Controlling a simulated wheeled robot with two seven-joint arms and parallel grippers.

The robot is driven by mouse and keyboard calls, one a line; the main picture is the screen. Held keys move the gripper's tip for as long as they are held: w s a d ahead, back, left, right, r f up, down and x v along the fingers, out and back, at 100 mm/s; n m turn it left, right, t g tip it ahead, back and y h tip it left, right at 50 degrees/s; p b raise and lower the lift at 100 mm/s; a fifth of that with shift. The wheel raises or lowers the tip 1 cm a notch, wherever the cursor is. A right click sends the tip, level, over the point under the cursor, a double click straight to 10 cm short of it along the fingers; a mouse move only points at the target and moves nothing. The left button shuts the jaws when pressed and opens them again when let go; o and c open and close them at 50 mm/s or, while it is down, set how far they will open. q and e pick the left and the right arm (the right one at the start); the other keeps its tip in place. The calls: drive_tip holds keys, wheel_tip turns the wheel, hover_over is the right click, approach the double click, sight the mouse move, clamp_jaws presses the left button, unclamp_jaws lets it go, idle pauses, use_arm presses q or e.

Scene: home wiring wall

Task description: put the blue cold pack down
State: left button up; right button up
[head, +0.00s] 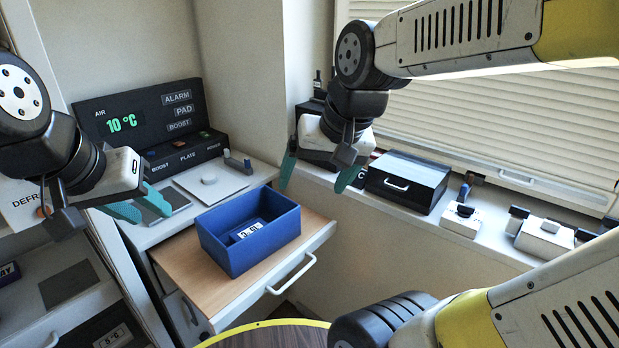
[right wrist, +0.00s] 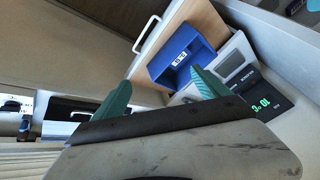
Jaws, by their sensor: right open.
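The blue cold pack (head: 248,231), with a white temperature label, lies inside an open blue bin (head: 262,254). It also shows in the right wrist view (right wrist: 180,58). The bin stands on a pulled-out wooden drawer (head: 184,262). My right gripper (head: 317,176) is open and empty, above and to the right of the bin, apart from the pack. Its two teal fingers are spread wide in the right wrist view (right wrist: 162,90). My left gripper (head: 140,208) is at the left near the counter edge, its teal fingers apart with nothing seen between them.
A black control panel (head: 140,116) reading 10 °C stands behind the drawer, with a light plate (head: 211,180) before it. A black box (head: 403,182) and small white fixtures (head: 461,219) line the sill at the right. The drawer handle (head: 294,275) juts out in front.

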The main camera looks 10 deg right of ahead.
drive_tip(key=shift+s+d+r+n+t, duration=0.25)
drive_tip(key=shift+s+n, duration=0.2)
drive_tip(key=shift+s, duration=0.4)
drive_tip(key=shift+s+d+r+n+t, duration=0.15)
drive_tip(key=shift+s+n+t, duration=0.25)
drive_tip(key=shift+s, duration=0.4)
